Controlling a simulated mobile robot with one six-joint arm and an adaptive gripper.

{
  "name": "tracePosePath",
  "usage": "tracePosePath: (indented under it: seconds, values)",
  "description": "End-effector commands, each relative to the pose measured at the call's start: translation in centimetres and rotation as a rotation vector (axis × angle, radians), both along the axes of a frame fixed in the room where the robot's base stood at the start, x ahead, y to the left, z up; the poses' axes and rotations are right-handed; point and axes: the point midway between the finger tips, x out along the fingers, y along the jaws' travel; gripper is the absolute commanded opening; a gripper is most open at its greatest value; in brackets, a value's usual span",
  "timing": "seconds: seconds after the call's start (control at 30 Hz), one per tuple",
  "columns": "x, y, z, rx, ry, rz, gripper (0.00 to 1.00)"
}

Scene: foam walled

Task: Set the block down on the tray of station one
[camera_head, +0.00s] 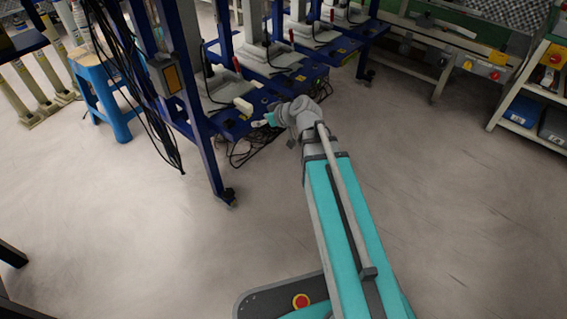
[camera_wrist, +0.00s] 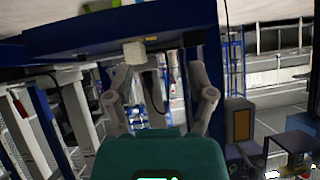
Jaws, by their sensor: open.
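A small white block (camera_head: 243,106) shows at the blue tray (camera_head: 232,128) of the nearest station in the head view. In the wrist view the white block (camera_wrist: 134,53) is against the edge of a broad blue surface (camera_wrist: 170,20). I cannot tell exactly how it rests there. My gripper (camera_wrist: 165,84) is open, with its two grey fingers apart and nothing between them. The block lies beyond the fingertips, nearer the left finger. In the head view my gripper (camera_head: 260,123) is small, just in front of and below the block. Its fingers are hard to make out there.
A blue upright post (camera_head: 205,130) with hanging black cables stands left of my arm. A blue stool (camera_head: 98,95) is at the left. More stations (camera_head: 315,35) stand behind, and shelving (camera_head: 535,100) is at the right. The floor (camera_head: 440,190) at the right is clear.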

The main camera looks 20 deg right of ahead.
Motion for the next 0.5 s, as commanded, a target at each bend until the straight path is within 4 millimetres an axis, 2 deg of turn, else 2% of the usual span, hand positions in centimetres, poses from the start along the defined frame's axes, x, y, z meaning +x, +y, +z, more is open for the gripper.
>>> tracePosePath:
  seconds: [0.1, 0.23, 0.4, 0.5]
  values:
    - [-2.9, 0.9, -2.3, -0.039, 0.174, -0.006, 0.70]
    - [-6.5, 0.9, -4.8, -0.108, 0.392, -0.062, 0.70]
    - [-11.1, -0.3, -7.1, -0.227, 0.652, -0.210, 0.70]
    - [-13.3, -1.3, -7.8, -0.297, 0.765, -0.318, 0.70]
